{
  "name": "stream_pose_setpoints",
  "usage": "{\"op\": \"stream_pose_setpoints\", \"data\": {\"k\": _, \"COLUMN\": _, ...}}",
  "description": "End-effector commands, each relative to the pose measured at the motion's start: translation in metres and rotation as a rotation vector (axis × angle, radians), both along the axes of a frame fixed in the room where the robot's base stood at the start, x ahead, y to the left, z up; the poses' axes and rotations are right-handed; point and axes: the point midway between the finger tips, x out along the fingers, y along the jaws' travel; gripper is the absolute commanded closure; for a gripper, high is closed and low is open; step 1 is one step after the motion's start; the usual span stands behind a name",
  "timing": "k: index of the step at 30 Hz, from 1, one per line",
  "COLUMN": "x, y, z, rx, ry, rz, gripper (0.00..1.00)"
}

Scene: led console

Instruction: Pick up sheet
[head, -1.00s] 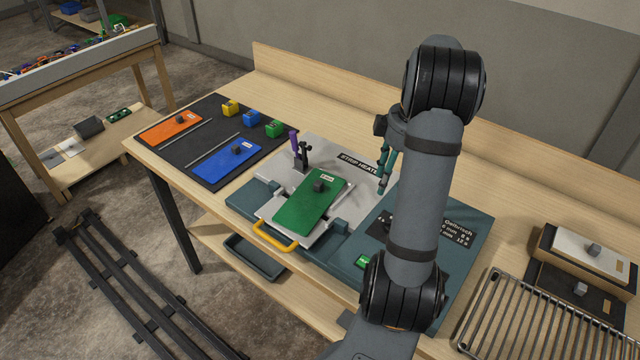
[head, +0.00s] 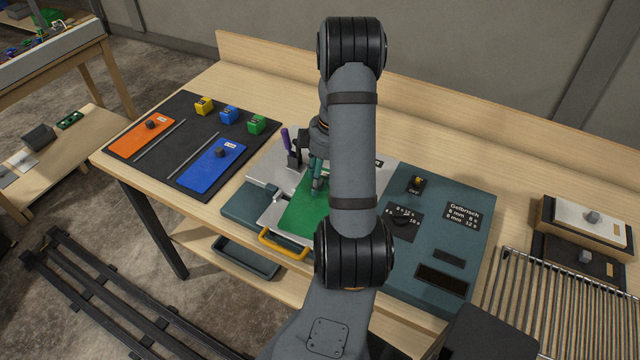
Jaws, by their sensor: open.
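A green sheet (head: 300,218) lies on the grey strip heater (head: 262,194) at the centre of the bench. My arm covers its right part, and its dark knob is hidden or hard to make out at my fingers. My gripper (head: 316,186), with teal fingers, is open and points down over the green sheet around where the knob sits. I cannot tell whether the fingers touch it. A blue sheet (head: 208,170) and an orange sheet (head: 138,138), each with a dark knob, lie on the black mat (head: 178,112) to the left.
Yellow (head: 204,106), blue (head: 229,115) and green blocks (head: 256,124) stand at the mat's back edge. A purple-handled tool (head: 286,140) stands close left of my gripper. A yellow handle (head: 282,246) is at the heater's front. A wire rack (head: 545,310) lies at right.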

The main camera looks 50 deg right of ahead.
Motion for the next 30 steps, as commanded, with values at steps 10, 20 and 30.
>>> {"op": "stream_pose_setpoints", "data": {"k": 10, "x": -0.0004, "y": 0.0005, "z": 0.0000, "rx": 0.000, "ry": 0.000, "rz": -0.001, "gripper": 0.69}}
{"op": "stream_pose_setpoints", "data": {"k": 20, "x": -0.0004, "y": 0.0005, "z": 0.0001, "rx": 0.000, "ry": 0.000, "rz": -0.001, "gripper": 0.88}}
{"op": "stream_pose_setpoints", "data": {"k": 30, "x": -0.0004, "y": 0.0006, "z": 0.0001, "rx": 0.001, "ry": 0.000, "rz": -0.001, "gripper": 1.00}}
